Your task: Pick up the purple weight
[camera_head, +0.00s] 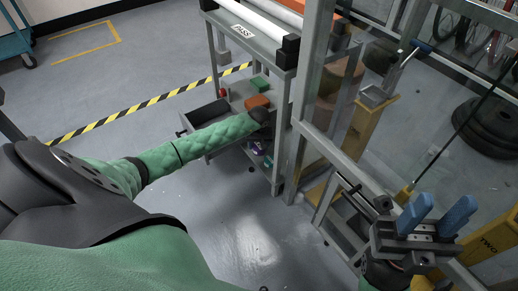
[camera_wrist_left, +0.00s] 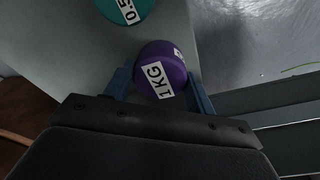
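The purple weight (camera_wrist_left: 160,72), labelled 1KG, sits on a grey surface in the left wrist view. My left gripper (camera_wrist_left: 160,90) is open, with one blue finger on each side of the weight. The weight is partly between the fingers; I cannot tell whether either touches it. In the head view my left arm reaches to the shelf unit, and its fingers are hidden there. A small purple patch (camera_head: 257,148) shows on the lower shelf below the arm. My right gripper (camera_head: 436,213) is open and empty at the right, its two blue fingers apart.
A teal weight (camera_wrist_left: 125,8) labelled 0.5 lies just beyond the purple one. The grey shelf unit (camera_head: 282,140) has an open drawer (camera_head: 205,115) at its left. An orange-red object (camera_head: 257,101) is on the upper shelf. A metal-framed rig (camera_head: 305,100) stands close at the right.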

